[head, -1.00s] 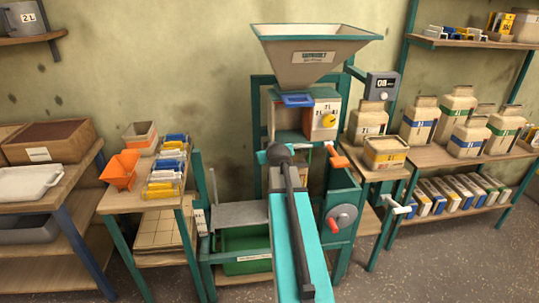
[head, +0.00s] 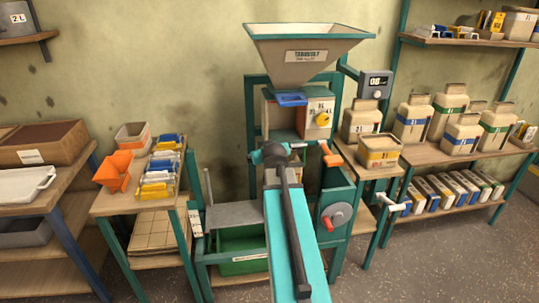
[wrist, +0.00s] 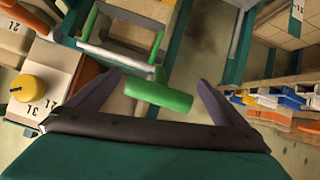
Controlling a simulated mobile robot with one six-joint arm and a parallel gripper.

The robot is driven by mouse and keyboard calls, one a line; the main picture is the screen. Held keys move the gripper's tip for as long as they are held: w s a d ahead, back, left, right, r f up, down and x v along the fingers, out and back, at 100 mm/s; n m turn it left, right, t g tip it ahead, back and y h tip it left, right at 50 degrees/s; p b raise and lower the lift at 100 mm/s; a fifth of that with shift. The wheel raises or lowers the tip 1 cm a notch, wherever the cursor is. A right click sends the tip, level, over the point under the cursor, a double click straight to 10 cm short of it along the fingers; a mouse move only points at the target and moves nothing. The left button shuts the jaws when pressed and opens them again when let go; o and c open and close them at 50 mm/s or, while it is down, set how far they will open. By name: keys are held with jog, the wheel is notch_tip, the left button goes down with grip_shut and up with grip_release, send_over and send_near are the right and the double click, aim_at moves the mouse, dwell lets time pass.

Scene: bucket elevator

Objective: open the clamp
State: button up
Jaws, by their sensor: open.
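A green T-shaped handle (wrist: 158,92) shows in the wrist view, joined to a green frame with a pale bar (wrist: 118,54). It looks like the clamp, but I cannot be sure. My gripper (wrist: 160,80) is open, with one dark finger on each side of the handle. I cannot tell whether either finger touches it. In the head view my gripper (head: 272,154) is at the machine's middle, below the hopper (head: 309,55). My own arm hides the green handle there.
An orange handle (head: 331,155) and a red crank handle (head: 329,224) are close on the right. A blue slide (head: 291,99) and a yellow knob (head: 322,119) are above. A grey plate (head: 238,215) over a green bin (head: 242,246) is to the left.

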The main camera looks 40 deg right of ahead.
jog(key=b+v, duration=0.2)
jog(key=v, duration=0.3)
jog(key=shift+s+a, duration=0.1)
jog(key=shift+b, duration=0.3)
jog(key=shift+b+v, duration=2.6)
jog(key=shift+b, duration=1.55)
jog(key=shift+r, duration=0.15)
